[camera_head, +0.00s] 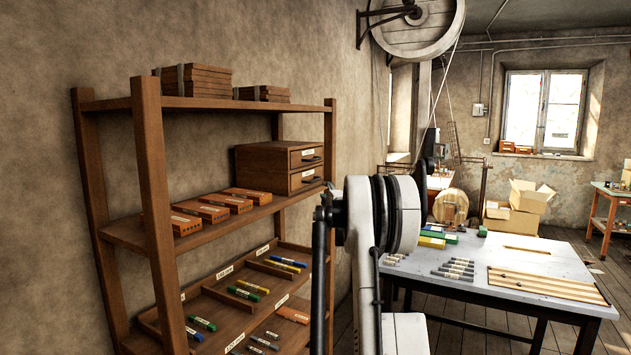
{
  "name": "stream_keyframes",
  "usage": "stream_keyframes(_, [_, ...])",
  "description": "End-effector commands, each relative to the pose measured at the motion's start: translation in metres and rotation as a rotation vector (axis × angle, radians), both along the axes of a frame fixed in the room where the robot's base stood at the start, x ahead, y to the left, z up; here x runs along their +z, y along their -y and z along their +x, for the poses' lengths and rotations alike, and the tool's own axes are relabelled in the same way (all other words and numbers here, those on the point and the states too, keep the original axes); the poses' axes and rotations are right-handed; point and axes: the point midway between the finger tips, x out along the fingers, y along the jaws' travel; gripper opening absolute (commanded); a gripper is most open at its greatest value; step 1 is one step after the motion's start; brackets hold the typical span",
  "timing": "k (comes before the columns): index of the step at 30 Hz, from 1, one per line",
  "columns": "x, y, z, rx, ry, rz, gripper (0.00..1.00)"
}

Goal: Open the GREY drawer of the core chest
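A small brown wooden chest (262,168) sits at the right end of the shelf's middle board. It has two stacked drawers, an upper drawer (297,158) and a lower drawer (296,181), each with a pale label and a dark handle. Both look shut. The labels are too small to read, so I cannot tell which is GREY. My white arm rises in front, right of the chest. The dark end that appears to be my gripper (327,206) is just right of and below the lower drawer's handle in the picture. Its fingers are not clear, and contact cannot be told.
The wooden shelf (155,180) has orange-brown boxes (202,210) left of the chest and a sloped lower tray (215,307) with coloured sticks. A grey-topped table (450,292) with sticks and a slatted tray stands right of my arm. Cardboard boxes (525,200) are behind.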

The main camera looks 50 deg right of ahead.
Motion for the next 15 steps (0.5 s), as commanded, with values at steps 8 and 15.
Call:
stream_keyframes(8, [0.006, 0.021, 0.029, 0.001, 0.0, 0.0, 0.28])
stream_keyframes(15, [0.01, 0.041, 0.055, 0.0, 0.001, 0.002, 0.28])
